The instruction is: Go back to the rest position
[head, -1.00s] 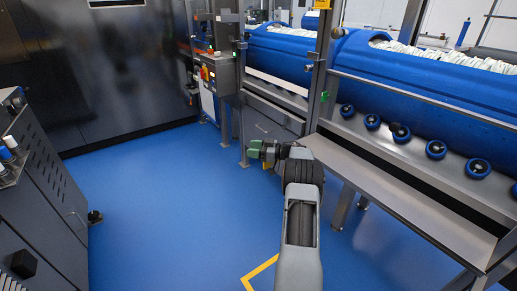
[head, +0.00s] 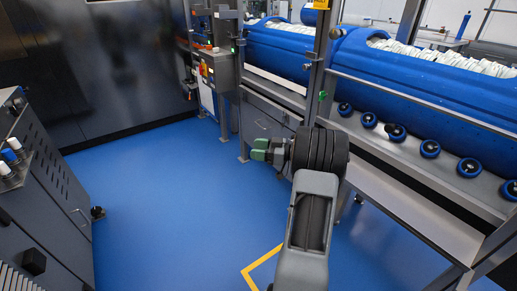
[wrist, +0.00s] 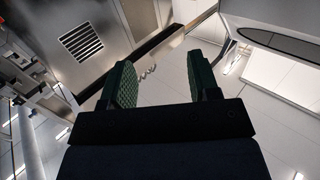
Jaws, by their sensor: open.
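My gripper (head: 262,150) shows in the head view near the middle, at the end of my raised grey arm, and points left above the blue floor. In the wrist view my gripper (wrist: 158,88) has its two green textured fingers wide apart with nothing between them. Beyond the fingers the wrist view shows ceiling panels, a vent and wall parts. My gripper touches nothing that I can see.
Blue tubs (head: 400,80) filled with white items lie in a metal frame at the right, above a row of blue rollers (head: 430,149). A grey cabinet (head: 45,190) stands at the left. The blue floor (head: 165,190) between is clear.

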